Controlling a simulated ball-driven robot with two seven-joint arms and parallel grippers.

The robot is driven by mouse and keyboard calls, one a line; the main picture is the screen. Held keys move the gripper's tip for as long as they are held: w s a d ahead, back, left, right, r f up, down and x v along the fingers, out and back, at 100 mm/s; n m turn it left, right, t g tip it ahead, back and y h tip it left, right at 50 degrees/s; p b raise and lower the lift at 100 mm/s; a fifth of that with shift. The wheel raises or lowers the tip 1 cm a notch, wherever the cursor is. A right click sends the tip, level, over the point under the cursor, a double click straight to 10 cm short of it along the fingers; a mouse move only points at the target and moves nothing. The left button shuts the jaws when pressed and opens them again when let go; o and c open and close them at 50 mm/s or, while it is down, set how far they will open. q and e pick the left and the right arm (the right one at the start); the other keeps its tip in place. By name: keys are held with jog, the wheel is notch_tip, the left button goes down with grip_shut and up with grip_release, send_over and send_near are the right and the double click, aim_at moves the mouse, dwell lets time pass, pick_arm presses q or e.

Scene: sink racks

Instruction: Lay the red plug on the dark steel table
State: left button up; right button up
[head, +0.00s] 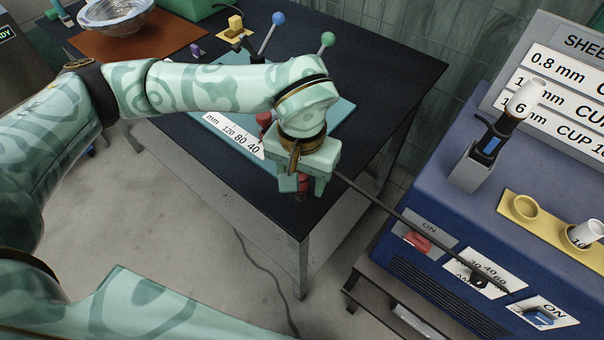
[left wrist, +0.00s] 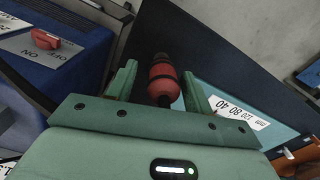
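The red plug (head: 303,184) has dark bands and shows between the fingers of my left gripper (head: 302,187), over the front corner of the dark steel table (head: 385,75). In the left wrist view the plug (left wrist: 164,82) points away from the palm, with gaps between it and the open fingers (left wrist: 160,80). I cannot tell whether it touches the table top. A dark cord (head: 400,215) runs from the blue machine to behind my left gripper. My right gripper is not in view.
A teal mat (head: 340,112) with a white number strip (head: 233,135) lies on the table behind the gripper. Levers with blue (head: 278,18) and green (head: 328,39) knobs stand farther back. The blue machine (head: 420,180) stands right, across a gap. The table's right rear is clear.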

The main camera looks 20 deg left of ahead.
pick_arm(q)
jog(key=shift+r, duration=0.25)
notch_tip(320, 180, up, 12)
jog(key=p, duration=0.3)
jog(key=shift+f, duration=0.15)
